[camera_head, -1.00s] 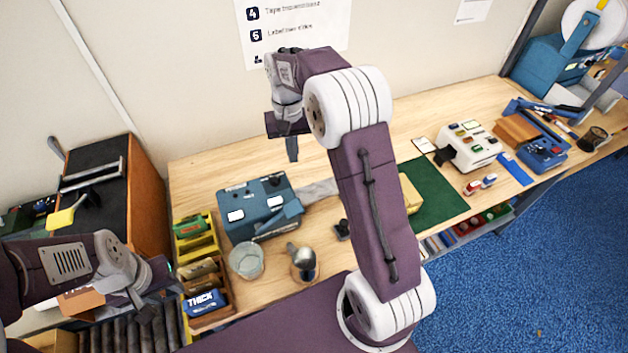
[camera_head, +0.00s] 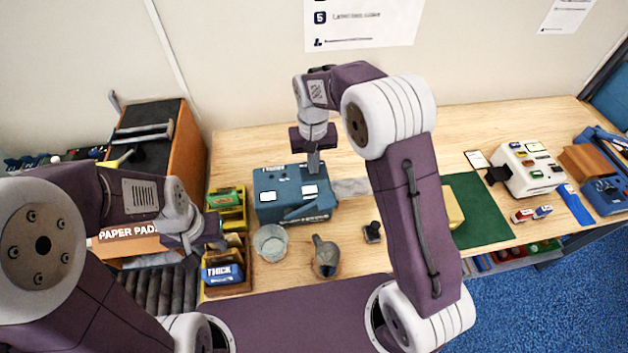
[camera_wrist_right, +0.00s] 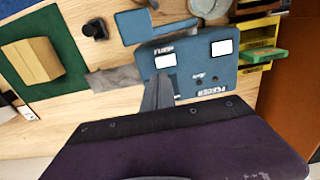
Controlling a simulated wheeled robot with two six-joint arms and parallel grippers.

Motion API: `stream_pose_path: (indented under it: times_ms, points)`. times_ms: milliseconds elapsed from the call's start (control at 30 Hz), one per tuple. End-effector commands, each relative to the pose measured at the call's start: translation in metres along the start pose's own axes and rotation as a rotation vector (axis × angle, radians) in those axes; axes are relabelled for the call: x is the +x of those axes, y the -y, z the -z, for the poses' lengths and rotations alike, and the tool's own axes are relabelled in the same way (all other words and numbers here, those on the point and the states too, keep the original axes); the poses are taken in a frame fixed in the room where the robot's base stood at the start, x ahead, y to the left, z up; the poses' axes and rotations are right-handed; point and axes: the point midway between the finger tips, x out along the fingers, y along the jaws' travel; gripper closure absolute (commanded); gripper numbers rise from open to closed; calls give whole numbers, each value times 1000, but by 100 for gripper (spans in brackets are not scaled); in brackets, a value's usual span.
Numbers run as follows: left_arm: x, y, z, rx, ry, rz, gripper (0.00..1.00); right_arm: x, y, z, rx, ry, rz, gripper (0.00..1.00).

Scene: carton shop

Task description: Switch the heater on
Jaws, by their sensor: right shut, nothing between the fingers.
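A blue box-shaped device (camera_head: 272,210), which I take to be the heater, stands on the wooden bench. Its top has two white plates, dark knobs and white lettering too small to read surely. It also shows in the right wrist view (camera_wrist_right: 187,63). My right gripper (camera_head: 313,165) is shut and empty, pointing down over the far right part of the device. In the right wrist view its fingers (camera_wrist_right: 158,88) overlap the device's edge beside one white plate; contact cannot be told. My left gripper (camera_head: 208,238) is at the left, by the bins; its jaw opening is unclear.
A clear cup (camera_head: 270,243) and a metal jug (camera_head: 326,258) stand in front of the device. Yellow bins (camera_head: 228,208) are on its left. A small black object (camera_head: 373,232) and a green mat (camera_head: 481,210) lie to the right. A grey strip touches its right side.

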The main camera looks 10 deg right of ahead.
Motion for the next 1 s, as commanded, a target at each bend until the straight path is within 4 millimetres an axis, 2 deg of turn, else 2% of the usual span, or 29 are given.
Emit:
stream_pose_path:
  times_ms: [200,233,700,1000]
  points:
    - [-14,0,1,0,0,0,64,45,-1,-2,0,6,-2,100]
    - [-15,0,2,0,0,0,64,47,0,0,0,2,-1,100]
    - [-20,0,2,0,0,0,64,41,15,0,-1,0,0,100]
    - [-21,0,2,0,0,0,64,40,15,0,1,0,0,100]
